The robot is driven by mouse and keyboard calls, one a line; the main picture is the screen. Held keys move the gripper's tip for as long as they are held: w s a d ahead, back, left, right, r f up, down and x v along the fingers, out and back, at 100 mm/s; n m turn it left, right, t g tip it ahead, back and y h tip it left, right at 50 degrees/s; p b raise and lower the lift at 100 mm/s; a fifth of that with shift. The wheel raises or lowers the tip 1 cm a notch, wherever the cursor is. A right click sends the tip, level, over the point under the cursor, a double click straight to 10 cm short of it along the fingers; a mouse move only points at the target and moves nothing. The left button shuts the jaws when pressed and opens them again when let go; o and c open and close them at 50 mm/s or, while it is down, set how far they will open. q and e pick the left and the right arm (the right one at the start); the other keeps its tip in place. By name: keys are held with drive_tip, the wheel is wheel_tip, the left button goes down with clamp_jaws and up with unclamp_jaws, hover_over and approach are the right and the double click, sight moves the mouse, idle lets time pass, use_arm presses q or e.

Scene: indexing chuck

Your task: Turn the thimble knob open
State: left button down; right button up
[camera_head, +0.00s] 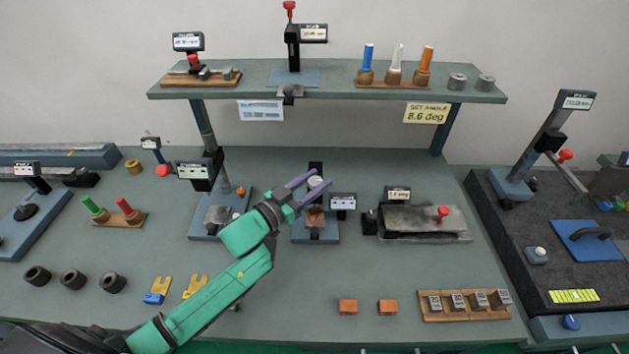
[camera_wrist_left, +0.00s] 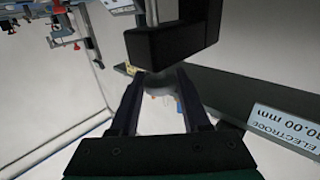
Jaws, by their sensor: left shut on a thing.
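My left gripper (camera_head: 320,177) reaches in from the lower left, with its purple fingers on either side of a small pale round knob (camera_head: 315,182), which I take for the thimble knob. The knob sits on the upright of a small device with a blue-grey base (camera_head: 318,237), below a black head (camera_head: 316,168). In the left wrist view, my fingers (camera_wrist_left: 158,88) are shut on the grey knob (camera_wrist_left: 157,79), which is dim and partly hidden. A black block (camera_wrist_left: 172,36) is just beyond it. My right gripper is not in view.
An orange-brown block (camera_head: 316,216) is on the device. A raised shelf (camera_head: 330,92) spans the back. Bare table lies in front.

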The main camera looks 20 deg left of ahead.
use_arm(q)
drive_tip(key=shift+r, duration=0.1)
drive_tip(key=shift+c, duration=2.1)
unclamp_jaws()
drive_tip(key=shift+s+a+f, duration=0.15)
drive_tip(key=shift+s+f, duration=0.05)
drive_tip(key=shift+s, duration=0.15)
drive_tip(key=b+v, duration=0.3)
drive_tip(key=v, duration=1)
drive_tip(key=shift+s+a+r, duration=0.15)
drive_tip(key=shift+s, duration=0.15)
